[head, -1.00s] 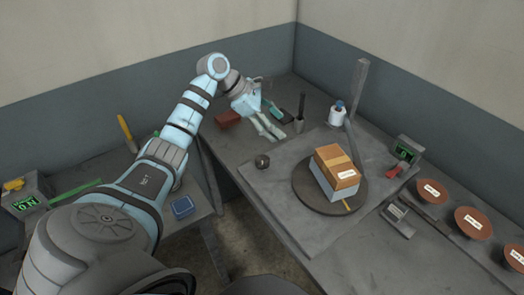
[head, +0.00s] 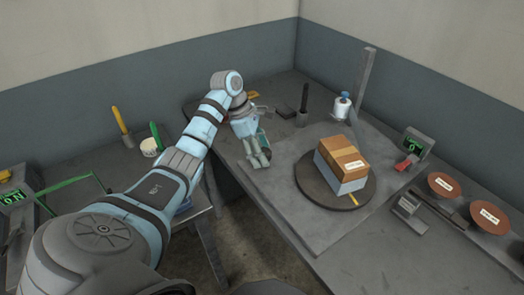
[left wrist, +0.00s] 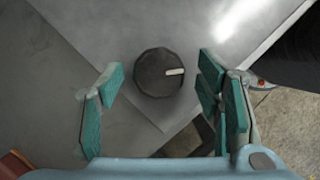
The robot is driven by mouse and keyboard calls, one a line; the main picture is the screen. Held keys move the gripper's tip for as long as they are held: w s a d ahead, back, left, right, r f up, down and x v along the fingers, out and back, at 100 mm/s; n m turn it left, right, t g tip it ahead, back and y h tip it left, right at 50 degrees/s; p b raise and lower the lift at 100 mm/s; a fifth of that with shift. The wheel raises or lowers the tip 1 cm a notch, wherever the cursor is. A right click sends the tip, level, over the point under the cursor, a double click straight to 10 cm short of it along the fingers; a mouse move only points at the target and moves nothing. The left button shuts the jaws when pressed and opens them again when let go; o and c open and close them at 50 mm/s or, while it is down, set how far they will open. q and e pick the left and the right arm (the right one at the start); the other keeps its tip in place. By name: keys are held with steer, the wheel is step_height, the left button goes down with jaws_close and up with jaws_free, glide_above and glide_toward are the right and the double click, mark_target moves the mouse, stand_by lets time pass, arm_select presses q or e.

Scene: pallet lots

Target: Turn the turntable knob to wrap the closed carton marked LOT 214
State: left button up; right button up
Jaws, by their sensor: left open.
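The knob (left wrist: 160,73) is dark and many-sided with a white pointer line aimed right in the left wrist view. My left gripper (left wrist: 160,82) is open, its green-padded fingers on either side of the knob, with gaps showing on both sides. In the head view my left gripper (head: 262,162) points down at the left edge of the grey plate and hides the knob. The carton (head: 340,153) is closed and brown, with a pale lower part and a white label too small to read. It sits on the dark round turntable (head: 316,194). My right gripper is out of view.
A film roll (head: 342,106) stands by a tall post (head: 363,80) behind the carton. A display box (head: 417,145) with a red part (head: 405,164) is to the right. Brown discs (head: 445,186) lie at the right. A dark holder (head: 302,112) stands behind my left gripper.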

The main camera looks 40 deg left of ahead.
arm_select(q)
steer(key=c, duration=1.2)
steer(key=shift+o, duration=0.2)
steer(key=n+p, duration=0.2)
steer(key=shift+r+n+t+y, duration=0.15)
steer(key=shift+n+t+y, duration=0.15)
steer(key=shift+n+t, duration=0.1)
steer(key=n+p, duration=0.1)
steer(key=n, duration=0.1)
steer(key=n+t+y+p, duration=0.1)
steer(key=n, duration=0.1)
steer(key=shift+s+d+n+p, duration=0.1)
steer(key=shift+d+n+p, duration=0.05)
steer(key=shift+n+p, duration=0.15)
steer(key=n+y+p, duration=0.1)
steer(key=n, duration=0.1)
steer(key=n+y+p, duration=0.1)
steer(key=n, duration=0.1)
steer(key=shift+d+t, duration=0.15)
steer(key=shift+t, duration=0.15)
steer(key=shift+n+y+p, duration=0.7)
steer(key=shift+n, duration=1.2)
